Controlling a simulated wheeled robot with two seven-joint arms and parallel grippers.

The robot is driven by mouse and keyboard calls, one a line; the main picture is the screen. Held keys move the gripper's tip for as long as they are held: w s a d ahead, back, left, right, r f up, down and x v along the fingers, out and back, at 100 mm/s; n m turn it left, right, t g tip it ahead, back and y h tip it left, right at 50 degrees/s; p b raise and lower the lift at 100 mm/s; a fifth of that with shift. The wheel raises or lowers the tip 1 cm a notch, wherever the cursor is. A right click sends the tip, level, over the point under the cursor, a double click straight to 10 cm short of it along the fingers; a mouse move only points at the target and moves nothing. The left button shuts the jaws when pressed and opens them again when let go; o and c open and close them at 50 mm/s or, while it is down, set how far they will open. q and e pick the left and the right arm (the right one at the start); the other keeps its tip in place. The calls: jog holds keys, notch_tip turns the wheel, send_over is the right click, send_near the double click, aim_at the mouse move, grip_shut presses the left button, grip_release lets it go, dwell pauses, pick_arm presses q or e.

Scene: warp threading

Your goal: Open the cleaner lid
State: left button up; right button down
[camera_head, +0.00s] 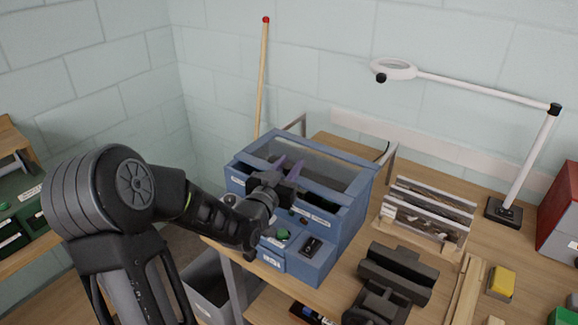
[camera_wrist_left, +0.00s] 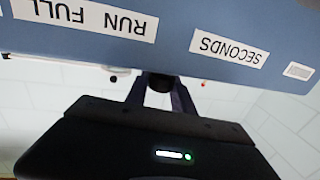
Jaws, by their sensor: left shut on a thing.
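The cleaner is a blue box (camera_head: 348,222) on the wooden bench, with a see-through lid (camera_head: 325,160) in a blue frame on top. A dark gap shows along its front below the lid; I cannot tell how far the lid is raised. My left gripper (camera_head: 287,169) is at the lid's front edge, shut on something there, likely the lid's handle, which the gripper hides. In the left wrist view the gripper (camera_wrist_left: 162,88) reaches to a blue labelled panel (camera_wrist_left: 180,30) reading "RUN FULL" and "SECONDS".
A green button (camera_head: 283,234) and a dark switch (camera_head: 311,246) sit on the cleaner's front. A slatted rack (camera_head: 428,214), dark blocks (camera_head: 398,272) and a magnifier lamp (camera_head: 505,211) stand to the right. A wooden stick (camera_head: 262,80) leans on the wall behind.

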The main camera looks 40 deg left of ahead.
aim_at(298, 158)
pick_arm(q)
grip_shut()
dwell(0.5)
jog(key=shift+w+f, duration=0.1)
jog(key=b+x, duration=0.1)
jog(key=x, duration=0.1)
jog(key=b+x, duration=0.1)
jog(key=b, duration=0.1)
jog(key=shift+w+d+f, duration=0.15)
jog(key=shift+w+d, duration=0.15)
jog(key=shift+w, duration=0.45)
jog(key=shift+s+r, duration=0.1)
jog(key=shift+r, duration=0.15)
jog(key=o, duration=1)
grip_release()
jog(key=shift+c, duration=0.2)
